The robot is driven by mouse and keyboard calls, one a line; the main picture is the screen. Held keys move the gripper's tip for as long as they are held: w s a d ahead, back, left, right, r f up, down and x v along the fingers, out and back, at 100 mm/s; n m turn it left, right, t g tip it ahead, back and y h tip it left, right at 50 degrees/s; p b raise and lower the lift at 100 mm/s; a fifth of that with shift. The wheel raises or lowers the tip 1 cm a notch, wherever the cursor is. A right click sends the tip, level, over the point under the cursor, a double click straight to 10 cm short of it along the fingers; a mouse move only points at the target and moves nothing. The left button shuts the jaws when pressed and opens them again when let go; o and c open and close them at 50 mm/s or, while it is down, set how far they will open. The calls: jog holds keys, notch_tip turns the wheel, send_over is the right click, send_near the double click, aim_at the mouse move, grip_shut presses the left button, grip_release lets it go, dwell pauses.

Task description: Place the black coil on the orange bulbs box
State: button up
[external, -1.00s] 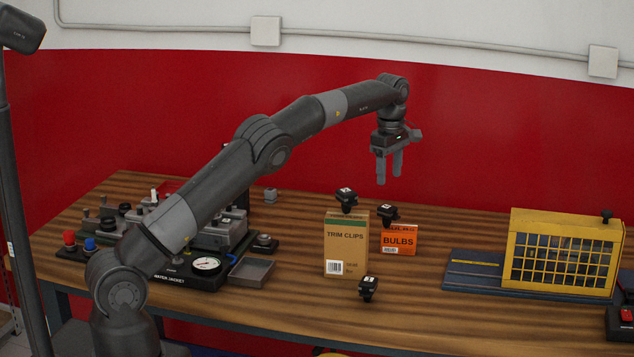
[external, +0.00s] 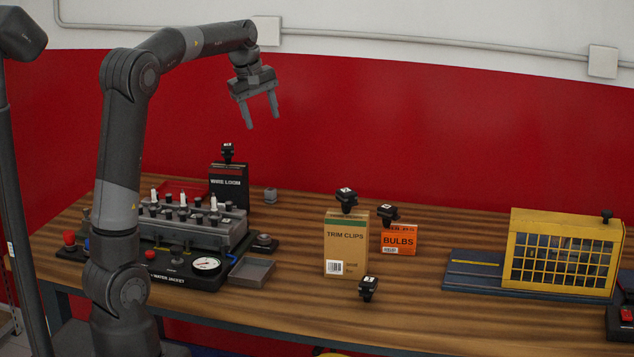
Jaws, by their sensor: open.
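The orange bulbs box (external: 398,243) stands on the wooden table, right of the middle. A black coil (external: 387,213) rests on top of it, toward its left end. Another black coil (external: 346,199) sits on top of the brown trim clips box (external: 346,250), just left of the bulbs box. A third black coil (external: 368,287) is on the table in front of the boxes. My gripper (external: 262,125) is open and empty, high above the back of the table, left of the boxes and apart from everything.
An engine trainer (external: 205,270) with gauge and plugs fills the table's left. Behind it stands a black wire loom box (external: 227,186) with a black part (external: 227,152) on top. A yellow caged unit (external: 565,250) stands at right. The table before the boxes is mostly clear.

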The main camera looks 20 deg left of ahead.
jog(key=s+a+m+t, duration=0.1)
jog(key=s+a+m, duration=0.1)
jog(key=s+a, duration=0.4)
jog(key=s+a+m+t, duration=0.1)
jog(key=s+a+m, duration=0.15)
jog(key=s, duration=0.55)
jog(key=s+a+f+m+y, duration=0.1)
jog(key=s+a+f+m, duration=0.1)
jog(key=s+f, duration=0.2)
jog(key=s+a+f+m+t+y, duration=0.1)
jog(key=s+f, duration=0.4)
jog(key=s, duration=0.5)
jog(key=shift+s+a+f+m, duration=0.2)
jog(key=shift+a+m, duration=0.35)
jog(key=shift+a, duration=0.4)
